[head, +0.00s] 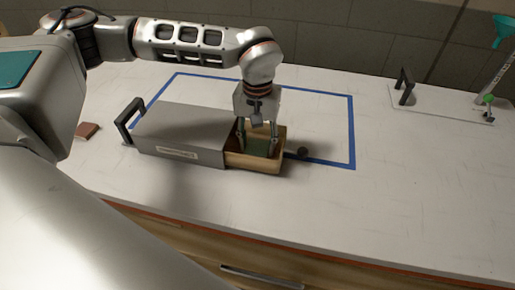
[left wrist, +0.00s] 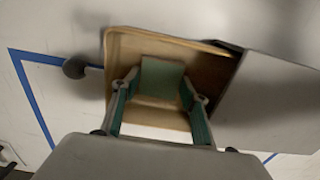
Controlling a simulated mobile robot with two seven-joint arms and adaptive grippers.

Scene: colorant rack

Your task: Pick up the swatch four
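A green swatch (head: 258,147) sits in the open wooden drawer (head: 254,166) that sticks out of the right end of a grey box (head: 180,135). I cannot read a number on it. My left gripper (head: 257,141) points down into the drawer, one finger on each side of the swatch. In the left wrist view the green swatch (left wrist: 162,78) lies between the teal-padded fingertips, which are apart, with a small gap at the left one. The wooden drawer (left wrist: 118,48) surrounds them. My right gripper is not in view.
A brown-red swatch (head: 87,130) lies on the white table left of the box. A dark round knob (head: 302,151) is just right of the drawer. Blue tape (head: 352,130) outlines the area. A stand with a black handle (head: 404,86) is at the far right.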

